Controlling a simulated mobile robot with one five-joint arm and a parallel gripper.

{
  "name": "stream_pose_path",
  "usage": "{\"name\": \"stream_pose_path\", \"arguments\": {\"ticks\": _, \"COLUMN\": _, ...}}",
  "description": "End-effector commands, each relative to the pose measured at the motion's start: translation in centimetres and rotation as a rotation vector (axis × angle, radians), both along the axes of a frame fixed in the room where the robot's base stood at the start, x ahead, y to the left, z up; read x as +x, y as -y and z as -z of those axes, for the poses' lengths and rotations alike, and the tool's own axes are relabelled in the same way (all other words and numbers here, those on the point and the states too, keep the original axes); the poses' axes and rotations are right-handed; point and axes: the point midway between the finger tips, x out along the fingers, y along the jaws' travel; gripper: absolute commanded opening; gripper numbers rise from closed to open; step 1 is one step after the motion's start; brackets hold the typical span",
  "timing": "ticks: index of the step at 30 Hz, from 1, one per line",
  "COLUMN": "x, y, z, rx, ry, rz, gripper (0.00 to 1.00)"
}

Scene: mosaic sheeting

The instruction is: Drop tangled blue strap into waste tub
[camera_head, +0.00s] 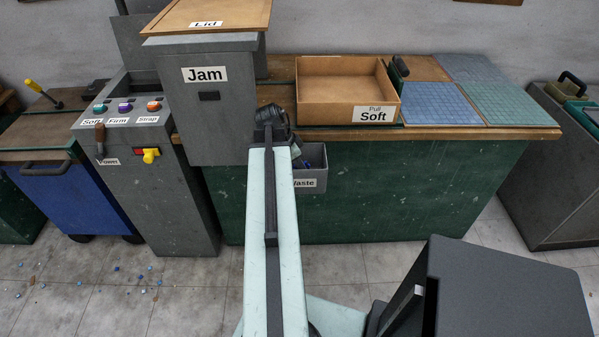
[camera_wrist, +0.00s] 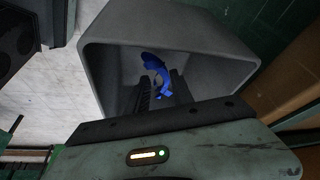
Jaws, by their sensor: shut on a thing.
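The tangled blue strap (camera_wrist: 156,70) shows in the wrist view between the two dark fingers of my gripper (camera_wrist: 158,92). My gripper is shut on it. Behind the strap is the inside of the grey waste tub (camera_wrist: 110,28), so the strap and fingertips appear over or within its mouth; the exact depth is hard to tell. In the head view the waste tub (camera_head: 312,180), labelled Waste, hangs on the bench front, partly hidden by my arm.
A grey Jam box (camera_head: 205,120) with a Lid board (camera_head: 218,14) stands left of my arm. An open wooden Soft tray (camera_head: 335,115) and blue and green mosaic sheets (camera_head: 433,104) lie on the bench. Small blue bits (camera_head: 116,268) litter the floor at left.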

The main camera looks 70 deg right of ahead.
Motion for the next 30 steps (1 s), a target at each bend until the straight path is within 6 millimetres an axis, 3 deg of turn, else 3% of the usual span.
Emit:
{"name": "stream_pose_path", "arguments": {"ticks": 1, "x": 0.0, "y": 0.0, "z": 1.8, "rx": 0.0, "ry": 0.0, "rz": 0.0, "gripper": 0.0}}
{"name": "stream_pose_path", "arguments": {"ticks": 2, "x": 0.0, "y": 0.0, "z": 2.1, "rx": 0.0, "ry": 0.0, "rz": 0.0, "gripper": 0.0}}
{"name": "stream_pose_path", "arguments": {"ticks": 9, "x": 0.1, "y": 0.0, "z": 1.6, "rx": 0.0, "ry": 0.0, "rz": -0.001, "gripper": 0.0}}
{"name": "stream_pose_path", "arguments": {"ticks": 24, "x": 0.1, "y": -0.2, "z": 3.0, "rx": 0.002, "ry": 0.003, "rz": 0.001, "gripper": 0.0}}
{"name": "stream_pose_path", "arguments": {"ticks": 25, "x": 0.1, "y": -0.2, "z": 3.0, "rx": 0.004, "ry": 0.003, "rz": 0.001, "gripper": 0.31}}
{"name": "stream_pose_path", "arguments": {"ticks": 27, "x": 0.1, "y": -0.3, "z": 3.1, "rx": 0.004, "ry": 0.004, "rz": 0.002, "gripper": 0.5}}
{"name": "stream_pose_path", "arguments": {"ticks": 30, "x": 0.1, "y": -0.4, "z": 3.2, "rx": 0.005, "ry": 0.005, "rz": 0.004, "gripper": 0.5}}
